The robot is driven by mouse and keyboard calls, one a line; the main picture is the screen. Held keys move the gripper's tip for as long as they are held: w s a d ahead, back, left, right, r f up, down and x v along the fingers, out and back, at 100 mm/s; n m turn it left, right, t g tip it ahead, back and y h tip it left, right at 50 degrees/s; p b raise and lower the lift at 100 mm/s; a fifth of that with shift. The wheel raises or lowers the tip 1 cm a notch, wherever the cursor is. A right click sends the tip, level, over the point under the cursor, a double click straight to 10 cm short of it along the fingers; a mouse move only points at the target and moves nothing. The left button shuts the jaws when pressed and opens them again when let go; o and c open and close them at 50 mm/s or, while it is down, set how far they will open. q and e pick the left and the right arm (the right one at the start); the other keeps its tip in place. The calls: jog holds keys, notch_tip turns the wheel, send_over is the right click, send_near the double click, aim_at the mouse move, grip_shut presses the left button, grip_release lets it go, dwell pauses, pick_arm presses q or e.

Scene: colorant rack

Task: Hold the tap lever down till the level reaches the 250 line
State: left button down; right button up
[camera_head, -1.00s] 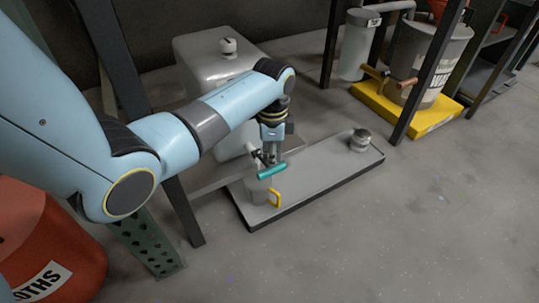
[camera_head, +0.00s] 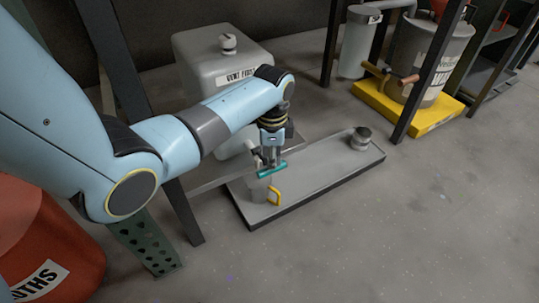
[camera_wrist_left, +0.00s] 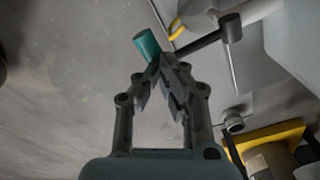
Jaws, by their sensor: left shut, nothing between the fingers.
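The teal tap lever (camera_head: 273,170) sits in front of the tank (camera_head: 190,50), just above the jug. The translucent grey jug (camera_head: 259,189) stands on the tray under it and has a yellow handle (camera_head: 276,197). Its 250 line and liquid level are too small to read. My left gripper (camera_head: 270,163) points down at the lever, with its fingertips at or very near it. In the left wrist view the fingers (camera_wrist_left: 160,66) are closed together beside the teal lever (camera_wrist_left: 147,42); contact is unclear. The yellow handle (camera_wrist_left: 177,29) shows beyond. My right gripper is not in view.
The jug's grey tray (camera_head: 318,178) holds a small metal pot (camera_head: 360,139) at its right end. Dark rack posts (camera_head: 186,212) stand close to my left arm. A red drum (camera_head: 50,235) is at lower left. Open floor lies at right.

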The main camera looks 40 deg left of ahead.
pick_arm(q)
jog(key=shift+f+b, duration=0.85)
jog(key=shift+f, duration=0.95)
dwell(6.2)
